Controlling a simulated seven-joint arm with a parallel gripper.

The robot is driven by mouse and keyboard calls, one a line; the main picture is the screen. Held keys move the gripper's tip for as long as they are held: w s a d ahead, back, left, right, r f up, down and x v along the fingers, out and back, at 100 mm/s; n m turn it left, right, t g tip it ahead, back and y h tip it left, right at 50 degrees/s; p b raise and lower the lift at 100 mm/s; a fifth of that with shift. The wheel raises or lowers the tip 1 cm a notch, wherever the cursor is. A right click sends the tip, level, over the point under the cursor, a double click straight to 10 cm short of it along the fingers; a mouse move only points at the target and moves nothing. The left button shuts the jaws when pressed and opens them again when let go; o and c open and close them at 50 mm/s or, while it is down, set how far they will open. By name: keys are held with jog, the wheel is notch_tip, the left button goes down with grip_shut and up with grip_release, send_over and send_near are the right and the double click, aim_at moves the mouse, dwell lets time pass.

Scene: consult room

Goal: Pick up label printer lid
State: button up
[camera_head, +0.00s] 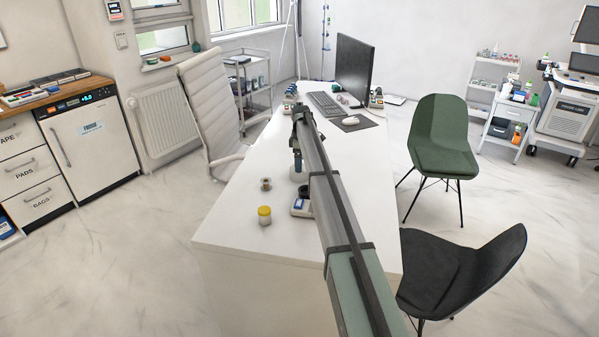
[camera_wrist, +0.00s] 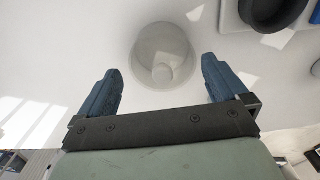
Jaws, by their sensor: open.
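My gripper (camera_head: 298,166) is over the white desk, pointing down, with its blue fingers (camera_wrist: 161,66) apart and nothing held. In the wrist view, a pale round cup-like piece (camera_wrist: 162,42) lies ahead of and between the fingertips, apart from them. A small white device with a blue screen (camera_head: 300,209), possibly the label printer, stands on the desk just in front of my gripper. A black rounded part (camera_wrist: 272,10) on a pale body shows at the top right of the wrist view, partly cut off. I cannot tell for sure which piece is the lid.
A yellow-capped jar (camera_head: 265,215) and a small brown-grey item (camera_head: 266,184) stand on the desk (camera_head: 236,222) left of the device. A monitor (camera_head: 353,68), keyboard (camera_head: 325,104) and mouse (camera_head: 351,121) are at the far end. Chairs flank the desk. The desk's near left is clear.

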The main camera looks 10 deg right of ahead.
jog(key=shift+s+a+f, duration=0.1)
jog(key=shift+f, duration=2.4)
jog(key=c, duration=0.7)
jog(key=shift+o, duration=0.2)
jog(key=shift+r, duration=0.1)
